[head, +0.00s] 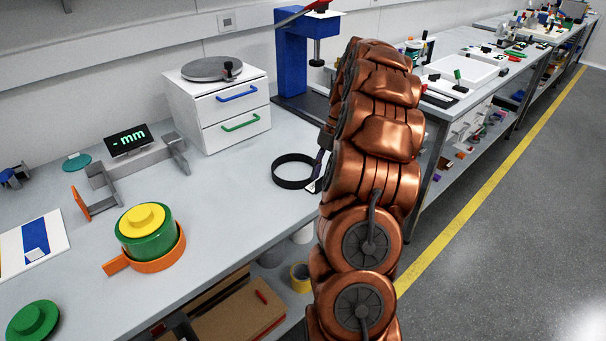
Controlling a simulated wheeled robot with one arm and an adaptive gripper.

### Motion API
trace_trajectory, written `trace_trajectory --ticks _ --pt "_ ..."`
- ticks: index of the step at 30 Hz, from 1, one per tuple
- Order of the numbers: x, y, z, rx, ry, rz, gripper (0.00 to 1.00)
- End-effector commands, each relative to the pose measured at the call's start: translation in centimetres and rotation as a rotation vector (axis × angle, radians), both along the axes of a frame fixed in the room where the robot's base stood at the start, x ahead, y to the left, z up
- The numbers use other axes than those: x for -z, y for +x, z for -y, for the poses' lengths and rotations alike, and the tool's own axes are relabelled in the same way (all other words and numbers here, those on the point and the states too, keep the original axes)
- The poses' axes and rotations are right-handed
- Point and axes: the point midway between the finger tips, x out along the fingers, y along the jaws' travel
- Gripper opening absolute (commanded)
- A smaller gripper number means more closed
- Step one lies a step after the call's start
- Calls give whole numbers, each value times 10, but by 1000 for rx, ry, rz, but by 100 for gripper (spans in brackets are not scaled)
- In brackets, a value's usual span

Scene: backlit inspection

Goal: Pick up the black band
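The black band (288,185) is a thin dark ring on the grey bench top, near the bench's front edge, left of my arm. My copper-coloured arm rises in front of the bench and covers what lies behind it. A small part of my gripper (317,182) shows at the arm's left side, at the right edge of the band. The arm hides most of the gripper, so I cannot tell whether its fingers are open or touch the band.
A white drawer unit (203,112) and a blue press stand (291,55) stand behind the band. A green and yellow stepped part (148,243) sits in an orange holder (117,266) at the left. Bare bench top lies between these and the band.

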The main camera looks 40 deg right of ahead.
Motion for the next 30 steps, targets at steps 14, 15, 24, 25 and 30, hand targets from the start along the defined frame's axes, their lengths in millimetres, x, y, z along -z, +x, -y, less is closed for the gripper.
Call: trace_trajectory --ticks 14,15,24,25,30 --pt "16 -1 -7 0 -1 0 32" --pt "16 -1 -7 0 -1 0 28" --pt "16 -1 -7 0 -1 0 0" --pt "16 -1 -7 0 -1 0 0" --pt "16 -1 -7 0 -1 0 0"
